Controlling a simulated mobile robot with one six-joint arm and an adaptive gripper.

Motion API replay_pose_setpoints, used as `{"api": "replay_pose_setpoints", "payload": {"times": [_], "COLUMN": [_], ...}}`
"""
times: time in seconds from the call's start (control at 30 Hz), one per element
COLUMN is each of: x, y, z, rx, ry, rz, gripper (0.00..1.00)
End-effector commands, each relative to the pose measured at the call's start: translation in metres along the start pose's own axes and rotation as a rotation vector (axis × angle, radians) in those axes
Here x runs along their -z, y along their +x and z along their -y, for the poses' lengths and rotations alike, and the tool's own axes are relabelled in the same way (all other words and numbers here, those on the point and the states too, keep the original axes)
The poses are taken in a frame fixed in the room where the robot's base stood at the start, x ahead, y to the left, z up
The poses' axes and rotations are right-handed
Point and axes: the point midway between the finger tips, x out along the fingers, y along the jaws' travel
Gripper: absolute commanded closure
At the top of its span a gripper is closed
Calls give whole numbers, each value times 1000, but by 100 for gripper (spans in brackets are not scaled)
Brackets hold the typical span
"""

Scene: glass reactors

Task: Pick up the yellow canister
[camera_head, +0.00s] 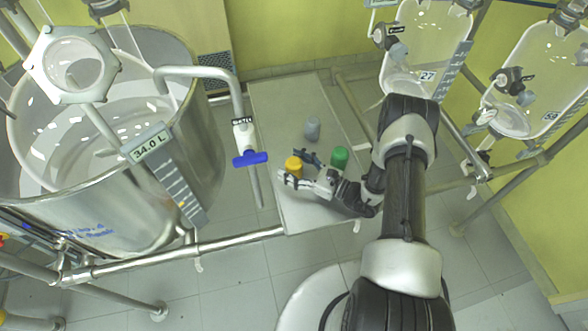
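The yellow canister (293,163) stands upright on a grey table, near the table's left edge. My gripper (295,167) reaches in from the right, low over the table. Its fingers are spread, one on the near side of the yellow canister and one on the far side. The canister's lower part is partly hidden by the near finger. I cannot tell whether either finger touches it.
A green canister (340,157) stands close behind my gripper, and a grey canister (312,130) stands farther back on the table (275,100). A large steel-and-glass reactor (110,140) with a blue-handled valve (250,159) is at left. Glass vessels (425,45) hang at right.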

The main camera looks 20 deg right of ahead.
Motion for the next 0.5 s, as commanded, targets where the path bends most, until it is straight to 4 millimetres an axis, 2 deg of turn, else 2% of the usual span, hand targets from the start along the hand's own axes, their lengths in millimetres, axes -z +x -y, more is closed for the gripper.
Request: {"api": "replay_pose_setpoints", "payload": {"times": [0.07,0.5], "x": [0,0], "y": [0,0], "z": [0,0], "rx": [0,0], "ry": [0,0], "rz": [0,0], "gripper": [38,67]}}
